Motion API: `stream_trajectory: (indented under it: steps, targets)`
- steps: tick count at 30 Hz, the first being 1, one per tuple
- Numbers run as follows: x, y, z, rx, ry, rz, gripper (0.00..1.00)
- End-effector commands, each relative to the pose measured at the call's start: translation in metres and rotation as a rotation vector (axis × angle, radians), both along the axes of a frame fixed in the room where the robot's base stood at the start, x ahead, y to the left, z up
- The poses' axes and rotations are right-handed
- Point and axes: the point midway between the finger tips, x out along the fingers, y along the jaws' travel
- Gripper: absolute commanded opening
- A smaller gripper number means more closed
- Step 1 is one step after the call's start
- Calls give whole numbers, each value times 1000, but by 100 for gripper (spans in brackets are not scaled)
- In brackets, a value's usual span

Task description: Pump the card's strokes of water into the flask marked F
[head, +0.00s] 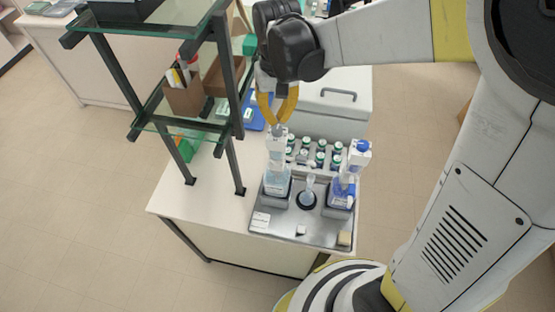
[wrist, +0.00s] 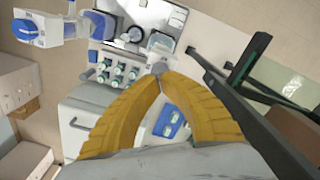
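The left bottle (head: 277,187) holds pale blue liquid and has a white dispenser head (head: 277,146) on top. My gripper (head: 277,127) is above this head with its yellow fingers brought together at the tips. In the wrist view the tips (wrist: 159,69) meet just in front of the grey-white dispenser top; I cannot tell whether they touch it. A small flask (head: 308,190) stands in a dark round recess between the bottles; its mark is unreadable. The right bottle (head: 341,193) holds darker blue liquid and has a blue-capped dispenser. A white card (head: 261,219) lies at the tray's front left; its writing is unreadable.
The grey tray (head: 290,234) sits at the bench's front edge. Several green-and-white capped vials (head: 320,158) stand behind the bottles. A dark-framed glass shelf (head: 180,125) rises close to my gripper's left. The white bench top (head: 190,202) is clear at left.

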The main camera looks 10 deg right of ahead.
Motion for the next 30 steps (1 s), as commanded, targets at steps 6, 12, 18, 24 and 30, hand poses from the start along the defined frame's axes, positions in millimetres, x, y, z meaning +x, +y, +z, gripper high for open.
stream_trajectory:
  steps: [6,12,18,24,30]
  targets:
    - [0,0,0,0,0,0,0]
    - [0,0,0,0,0,0,0]
    - [0,0,15,0,0,0,0]
    - [0,0,38,0,0,0,0]
    - [0,0,51,0,0,0,0]
